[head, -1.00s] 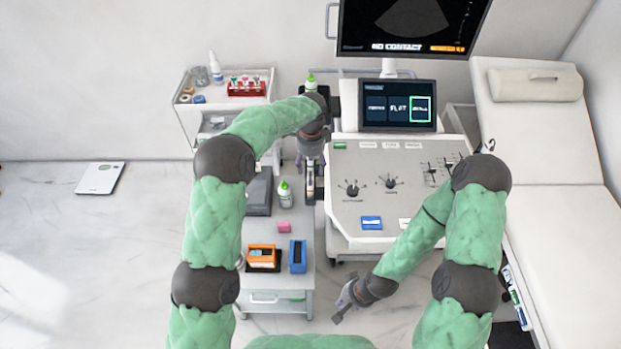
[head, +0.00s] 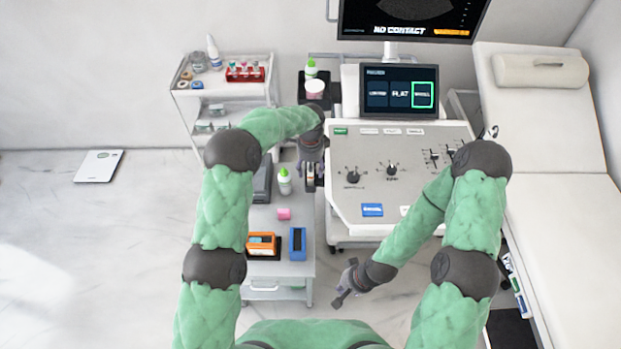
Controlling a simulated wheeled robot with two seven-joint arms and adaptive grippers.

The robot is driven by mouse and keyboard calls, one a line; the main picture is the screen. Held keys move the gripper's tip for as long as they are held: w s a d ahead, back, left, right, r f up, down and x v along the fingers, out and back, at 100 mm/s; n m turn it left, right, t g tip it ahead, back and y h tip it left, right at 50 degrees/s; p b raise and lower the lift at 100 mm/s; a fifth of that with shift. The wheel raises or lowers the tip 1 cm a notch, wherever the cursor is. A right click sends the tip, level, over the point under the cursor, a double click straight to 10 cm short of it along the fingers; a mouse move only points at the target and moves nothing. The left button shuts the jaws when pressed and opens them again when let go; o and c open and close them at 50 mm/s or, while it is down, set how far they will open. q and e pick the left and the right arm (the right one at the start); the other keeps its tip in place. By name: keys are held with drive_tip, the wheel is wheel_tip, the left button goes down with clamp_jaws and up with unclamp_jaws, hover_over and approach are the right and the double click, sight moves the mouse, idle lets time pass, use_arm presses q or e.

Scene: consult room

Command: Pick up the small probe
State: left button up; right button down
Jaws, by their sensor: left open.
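I cannot make out the small probe for sure in the head view; the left arm and gripper cover part of the console's left side. My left gripper (head: 311,183) is open and points down at the left edge of the console (head: 375,150), above the gap beside the grey cart (head: 294,228). I see nothing clearly held in it. The small screen (head: 398,92) has its rightmost tile outlined in green. My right gripper (head: 346,292) hangs low in front of the console, over the floor; its jaws are too small to read.
A white trolley (head: 188,112) stands at the back left. An exam couch (head: 565,240) bounds the right. A monitor reads "NO CONTACT".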

use_arm(q)
drive_tip(key=shift+f, duration=0.5)
drive_tip(key=c, duration=1.2)
drive_tip(key=shift+r, duration=0.1)
